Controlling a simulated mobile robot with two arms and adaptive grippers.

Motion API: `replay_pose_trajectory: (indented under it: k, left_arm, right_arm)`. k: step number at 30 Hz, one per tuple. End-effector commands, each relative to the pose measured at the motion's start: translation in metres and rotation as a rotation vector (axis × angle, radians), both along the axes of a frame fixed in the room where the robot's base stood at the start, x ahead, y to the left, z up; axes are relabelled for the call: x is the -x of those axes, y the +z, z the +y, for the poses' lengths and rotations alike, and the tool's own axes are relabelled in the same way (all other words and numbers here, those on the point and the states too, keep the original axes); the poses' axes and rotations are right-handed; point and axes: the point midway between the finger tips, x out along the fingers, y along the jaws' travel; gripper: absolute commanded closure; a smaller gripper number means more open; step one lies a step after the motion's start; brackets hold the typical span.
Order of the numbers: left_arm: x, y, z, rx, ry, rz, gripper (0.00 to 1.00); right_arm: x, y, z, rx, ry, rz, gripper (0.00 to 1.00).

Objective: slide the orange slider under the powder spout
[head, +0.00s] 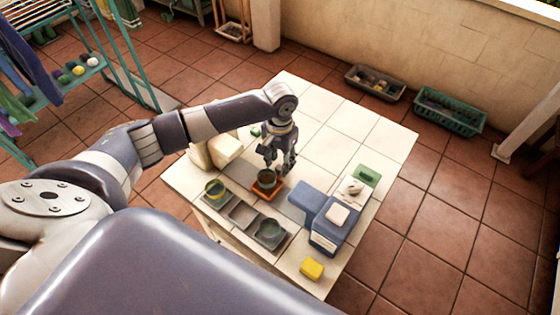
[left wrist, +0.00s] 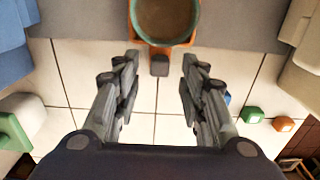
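The orange slider (head: 267,191) sits on the table with a dark green cup (head: 267,178) on it. In the left wrist view the orange slider (left wrist: 134,22) shows at the top edge, around the cup (left wrist: 166,18); a small dark knob (left wrist: 160,66) sticks out from it toward my fingers. My left gripper (head: 281,167) is just behind the slider, pointing down; in the left wrist view its fingers (left wrist: 161,65) are spread on either side of the knob, apart from it. The blue dispenser (head: 326,236) stands right of the slider. Its powder spout is not clearly visible. My right gripper is out of view.
A grey tray (head: 243,214) with cups lies in front of the slider. A cream block (head: 226,148) stands on the left, a yellow sponge (head: 312,269) at the front corner, and a green block (head: 367,175) behind the dispenser.

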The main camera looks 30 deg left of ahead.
Motion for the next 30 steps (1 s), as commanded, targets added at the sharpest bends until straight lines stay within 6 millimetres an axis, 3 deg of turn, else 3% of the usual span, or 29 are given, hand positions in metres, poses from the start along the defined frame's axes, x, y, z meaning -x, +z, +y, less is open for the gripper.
replay_pose_trajectory:
  k: [1, 5, 13, 18, 25, 30]
  left_arm:
    - [0.000, -0.005, -0.001, 0.000, 0.000, 0.001, 0.62]
    - [0.000, -0.012, 0.000, 0.000, 0.000, -0.001, 0.62]
    - [0.000, -0.013, 0.000, 0.000, -0.001, -0.001, 0.62]
    - [0.000, -0.013, 0.000, 0.000, -0.001, -0.001, 1.00]
    - [0.000, -0.012, 0.004, -0.001, 0.001, 0.000, 1.00]
    - [-0.005, -0.009, 0.040, -0.003, 0.008, 0.003, 1.00]
  right_arm:
    - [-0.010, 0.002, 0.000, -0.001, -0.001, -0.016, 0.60]
    - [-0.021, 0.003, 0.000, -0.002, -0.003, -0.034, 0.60]
    - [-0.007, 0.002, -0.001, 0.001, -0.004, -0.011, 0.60]
    - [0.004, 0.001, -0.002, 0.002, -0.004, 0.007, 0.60]
    - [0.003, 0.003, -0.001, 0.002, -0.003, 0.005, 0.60]
    - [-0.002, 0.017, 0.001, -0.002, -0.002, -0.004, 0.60]
